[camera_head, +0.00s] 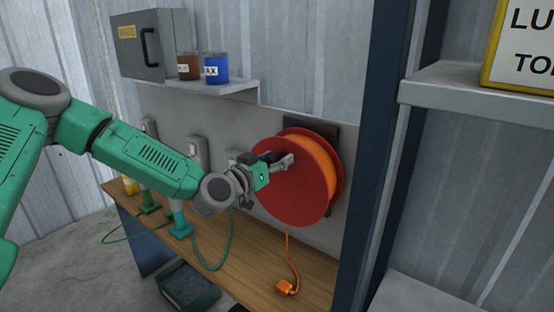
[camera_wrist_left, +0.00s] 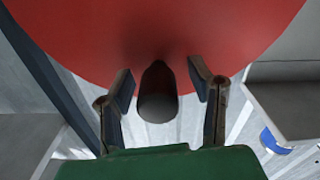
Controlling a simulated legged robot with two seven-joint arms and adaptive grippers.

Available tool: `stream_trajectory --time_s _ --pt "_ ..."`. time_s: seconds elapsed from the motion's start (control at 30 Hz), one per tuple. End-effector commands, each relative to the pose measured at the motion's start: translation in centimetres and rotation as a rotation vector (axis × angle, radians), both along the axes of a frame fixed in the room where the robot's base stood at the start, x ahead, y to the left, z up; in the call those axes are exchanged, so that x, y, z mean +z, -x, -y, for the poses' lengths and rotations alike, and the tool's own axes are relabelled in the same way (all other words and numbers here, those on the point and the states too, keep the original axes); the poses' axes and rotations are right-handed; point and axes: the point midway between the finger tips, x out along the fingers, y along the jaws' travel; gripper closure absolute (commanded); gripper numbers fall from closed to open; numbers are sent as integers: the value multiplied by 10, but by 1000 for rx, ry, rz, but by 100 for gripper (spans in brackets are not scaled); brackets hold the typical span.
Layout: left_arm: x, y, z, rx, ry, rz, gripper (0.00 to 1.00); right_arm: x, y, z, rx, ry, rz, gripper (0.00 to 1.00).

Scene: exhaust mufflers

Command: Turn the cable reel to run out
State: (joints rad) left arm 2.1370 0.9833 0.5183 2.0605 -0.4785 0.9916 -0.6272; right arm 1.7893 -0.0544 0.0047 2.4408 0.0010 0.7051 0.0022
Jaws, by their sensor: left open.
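The cable reel (camera_head: 305,200) is a large red disc with orange cable wound behind it, mounted on the grey wall panel. Its cable hangs down to an orange plug (camera_head: 286,288) at the wooden bench. My left gripper (camera_head: 282,161) is at the reel's front face, near its upper left. In the left wrist view the red disc (camera_wrist_left: 150,30) fills the top, and a dark round handle (camera_wrist_left: 157,100) sticks out from it. My left gripper (camera_wrist_left: 162,82) is open there, with one finger on each side of the handle and gaps between. My right gripper is not in view.
A wooden bench (camera_head: 245,262) runs below the reel, with green-cabled tools at its left. A shelf (camera_head: 225,88) above holds a brown can (camera_head: 189,67) and a blue can (camera_head: 216,68). A dark blue post (camera_head: 375,150) stands close right of the reel.

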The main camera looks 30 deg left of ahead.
Motion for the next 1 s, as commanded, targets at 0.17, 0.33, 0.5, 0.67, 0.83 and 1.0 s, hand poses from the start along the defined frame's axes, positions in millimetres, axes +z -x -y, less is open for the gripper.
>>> stream_trajectory --time_s 0.17,0.33,0.5,0.67,0.83,1.0 --pt "0 0 0 0 0 0 63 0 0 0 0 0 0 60" --pt "0 0 0 0 0 0 100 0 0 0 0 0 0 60" --pt "0 0 0 1 -5 0 100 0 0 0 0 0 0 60" --pt "0 0 3 -1 -38 3 100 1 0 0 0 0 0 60" --pt "0 1 11 -1 -124 9 100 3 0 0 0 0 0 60" --pt "-3 2 23 -2 -259 20 100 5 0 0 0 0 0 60"
